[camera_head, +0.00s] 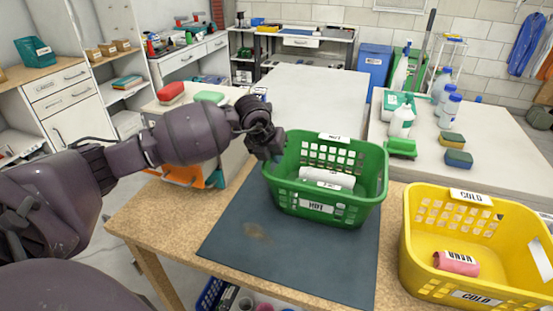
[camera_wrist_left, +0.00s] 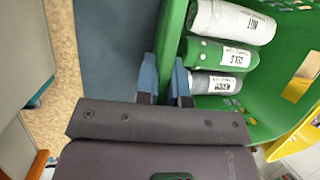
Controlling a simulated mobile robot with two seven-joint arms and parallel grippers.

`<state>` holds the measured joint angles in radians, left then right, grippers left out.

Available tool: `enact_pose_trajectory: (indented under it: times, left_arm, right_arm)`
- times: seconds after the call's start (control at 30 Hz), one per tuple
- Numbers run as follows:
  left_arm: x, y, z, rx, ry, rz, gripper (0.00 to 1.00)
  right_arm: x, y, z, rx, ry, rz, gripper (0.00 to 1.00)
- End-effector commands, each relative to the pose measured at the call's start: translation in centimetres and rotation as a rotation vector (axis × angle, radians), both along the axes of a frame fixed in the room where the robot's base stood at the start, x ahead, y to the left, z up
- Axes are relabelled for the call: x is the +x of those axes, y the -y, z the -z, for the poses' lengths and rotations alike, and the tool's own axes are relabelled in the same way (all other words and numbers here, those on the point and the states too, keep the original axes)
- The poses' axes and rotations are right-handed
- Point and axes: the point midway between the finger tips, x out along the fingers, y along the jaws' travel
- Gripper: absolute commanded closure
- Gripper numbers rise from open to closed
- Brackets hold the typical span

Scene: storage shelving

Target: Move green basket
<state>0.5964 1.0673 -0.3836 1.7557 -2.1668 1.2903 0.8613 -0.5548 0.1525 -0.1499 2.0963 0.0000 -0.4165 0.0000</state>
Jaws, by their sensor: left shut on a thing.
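The green basket (camera_head: 368,190) is at or over the back right part of the dark mat (camera_head: 290,255) on a wooden table; I cannot tell if it is lifted. It looks upright and carries white labels. My left gripper (camera_head: 270,157) is shut on the rim of its left wall. In the left wrist view the fingers (camera_wrist_left: 166,78) pinch the green wall (camera_wrist_left: 172,30) from both sides. Inside lie a white labelled bottle (camera_wrist_left: 232,22), a green one (camera_wrist_left: 222,56) and a grey one (camera_wrist_left: 212,84). My right gripper is not in view.
A yellow basket (camera_head: 415,235) holding a pink labelled item (camera_head: 457,264) stands to the right of the green one. Behind it a pale table (camera_head: 480,190) holds bottles and sponges. The mat's front and left are clear. Another pale table (camera_head: 310,90) stands behind.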

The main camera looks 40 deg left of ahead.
Motion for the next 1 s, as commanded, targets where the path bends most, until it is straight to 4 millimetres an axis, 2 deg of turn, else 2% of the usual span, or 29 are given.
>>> enact_pose_trajectory:
  times: [0.43,0.47,0.63,0.67,1.0]
  left_arm:
    - [0.26,-0.35,-0.15,0.000,0.004,-0.003,1.00]
    - [0.26,-0.35,-0.15,0.000,0.004,-0.003,0.89]
    - [0.23,-0.32,-0.11,0.000,0.003,-0.001,0.63]
    - [0.23,-0.32,-0.10,0.000,0.002,-0.001,0.61]
    - [0.03,-0.33,-0.47,0.001,0.002,0.000,0.61]
  right_arm:
    - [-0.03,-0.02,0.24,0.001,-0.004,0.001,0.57]
    - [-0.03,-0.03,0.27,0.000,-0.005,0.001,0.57]
    - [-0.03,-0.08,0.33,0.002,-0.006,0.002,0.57]
    - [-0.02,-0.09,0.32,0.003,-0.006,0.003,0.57]
    - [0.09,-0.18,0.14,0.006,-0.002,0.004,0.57]
